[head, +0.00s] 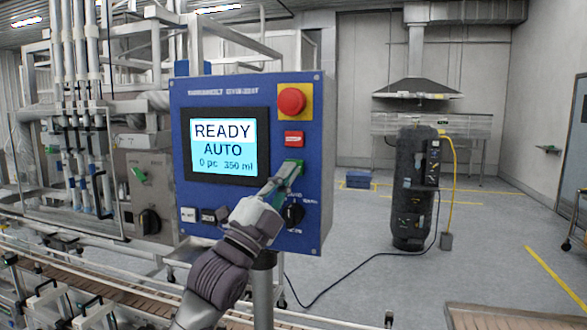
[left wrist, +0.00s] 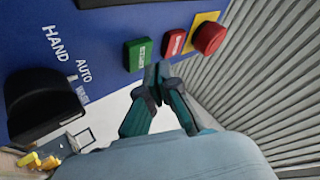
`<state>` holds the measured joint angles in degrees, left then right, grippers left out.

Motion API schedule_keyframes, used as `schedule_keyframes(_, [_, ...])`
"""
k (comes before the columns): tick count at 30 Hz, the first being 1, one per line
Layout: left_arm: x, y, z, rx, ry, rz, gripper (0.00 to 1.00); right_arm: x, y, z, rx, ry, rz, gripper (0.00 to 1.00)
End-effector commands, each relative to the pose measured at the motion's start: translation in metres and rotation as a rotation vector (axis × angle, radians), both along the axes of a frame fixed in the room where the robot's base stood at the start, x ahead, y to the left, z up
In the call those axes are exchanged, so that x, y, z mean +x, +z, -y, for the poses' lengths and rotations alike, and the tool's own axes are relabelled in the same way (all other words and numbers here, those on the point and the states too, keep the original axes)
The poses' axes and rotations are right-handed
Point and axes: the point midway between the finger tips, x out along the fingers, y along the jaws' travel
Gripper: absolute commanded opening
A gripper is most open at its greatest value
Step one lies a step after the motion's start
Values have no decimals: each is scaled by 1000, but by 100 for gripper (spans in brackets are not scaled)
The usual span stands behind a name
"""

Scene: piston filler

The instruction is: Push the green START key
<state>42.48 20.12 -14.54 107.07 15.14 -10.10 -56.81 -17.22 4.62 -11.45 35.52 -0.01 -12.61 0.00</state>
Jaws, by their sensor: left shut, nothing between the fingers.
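The blue control panel (head: 245,88) faces me. The green START key (left wrist: 138,54) shows clearly in the left wrist view. In the head view the key is largely covered by my gripper. My left gripper (head: 288,172) is shut and empty, its fingers pointing at the panel by the green key. In the left wrist view its fingertips (left wrist: 158,72) lie together beside the green key's edge, toward the red key (left wrist: 174,42). I cannot tell whether they touch the panel or key. The screen (head: 224,144) reads READY, AUTO, 0 pc, 350 ml. My right gripper is not in view.
Above the keys is a red mushroom button (head: 291,101) on a yellow plate. Below is a black HAND/AUTO selector knob (head: 292,214). A conveyor (head: 75,290) runs at lower left. A dark cylinder (head: 411,185) stands behind, right.

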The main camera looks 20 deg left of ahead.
Motion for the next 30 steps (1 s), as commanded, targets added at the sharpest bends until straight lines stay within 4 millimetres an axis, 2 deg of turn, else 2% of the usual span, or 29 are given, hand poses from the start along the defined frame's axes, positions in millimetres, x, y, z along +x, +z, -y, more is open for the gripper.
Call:
schedule_keyframes(16, [0, 0, 0, 0, 0, 0, 0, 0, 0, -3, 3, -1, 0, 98])
schedule_keyframes(30, [8, 0, 1, 0, 0, 0, 0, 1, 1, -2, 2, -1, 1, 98])
